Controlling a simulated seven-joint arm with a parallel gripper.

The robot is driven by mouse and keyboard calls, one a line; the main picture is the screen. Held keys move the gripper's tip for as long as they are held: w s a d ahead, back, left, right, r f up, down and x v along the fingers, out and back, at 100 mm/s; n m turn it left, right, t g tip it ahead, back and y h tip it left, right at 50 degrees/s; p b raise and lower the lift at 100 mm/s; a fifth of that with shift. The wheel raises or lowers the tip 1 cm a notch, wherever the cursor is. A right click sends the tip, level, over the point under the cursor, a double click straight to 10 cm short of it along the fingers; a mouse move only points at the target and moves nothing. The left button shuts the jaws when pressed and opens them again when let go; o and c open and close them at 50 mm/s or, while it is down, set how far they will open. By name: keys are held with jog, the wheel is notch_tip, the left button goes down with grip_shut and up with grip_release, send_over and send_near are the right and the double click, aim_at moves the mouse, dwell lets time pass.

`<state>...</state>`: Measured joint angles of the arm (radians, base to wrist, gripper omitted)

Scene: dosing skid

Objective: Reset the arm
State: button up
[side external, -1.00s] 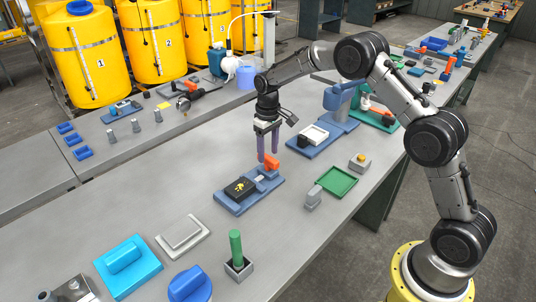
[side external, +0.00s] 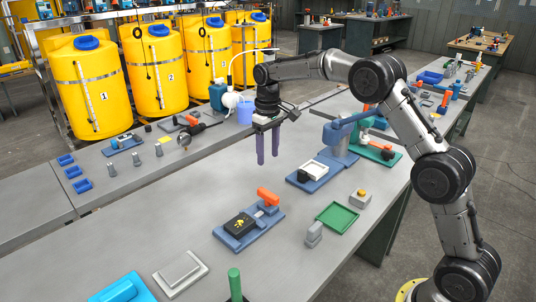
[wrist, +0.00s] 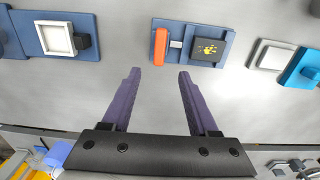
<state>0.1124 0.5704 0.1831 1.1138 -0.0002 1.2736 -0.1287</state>
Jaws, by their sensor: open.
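My gripper (side external: 268,160) hangs above the grey bench, its two purple fingers pointing down, apart and with nothing between them. It also shows in the wrist view (wrist: 157,75), where the fingers are spread. Near it stands a blue fixture (side external: 226,238) with a black block (side external: 240,225) bearing a yellow mark and an orange handle (side external: 268,196). In the wrist view the orange handle (wrist: 161,47) and black block (wrist: 208,50) lie beyond the fingertips. The fingers touch nothing.
A blue fixture with a white frame (side external: 314,169) and a blue press (side external: 340,135) stand to the right. A green tray (side external: 338,216), a yellow-button box (side external: 360,197) and a grey block (side external: 314,235) lie nearer. Yellow tanks (side external: 94,90) stand behind.

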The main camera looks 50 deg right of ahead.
jog(key=shift+r, duration=0.1)
jog(key=s+a+r+t, duration=0.2)
jog(key=s+r, duration=0.2)
jog(key=r, duration=0.8)
jog(key=s+a+r+t, duration=0.1)
jog(key=s+r, duration=0.2)
jog(key=s, duration=0.4)
jog(key=s+a+r+t, duration=0.1)
jog(key=s+a+r, duration=0.1)
jog(key=s+r, duration=0.3)
jog(key=s+f+t, duration=0.2)
jog(key=s+f, duration=0.2)
jog(key=s, duration=1.1)
jog(key=s+a+f, duration=0.1)
jog(key=s+f, duration=0.4)
jog(key=f, duration=0.3)
jog(key=shift+s+f, duration=0.15)
jog(key=shift+s, duration=0.15)
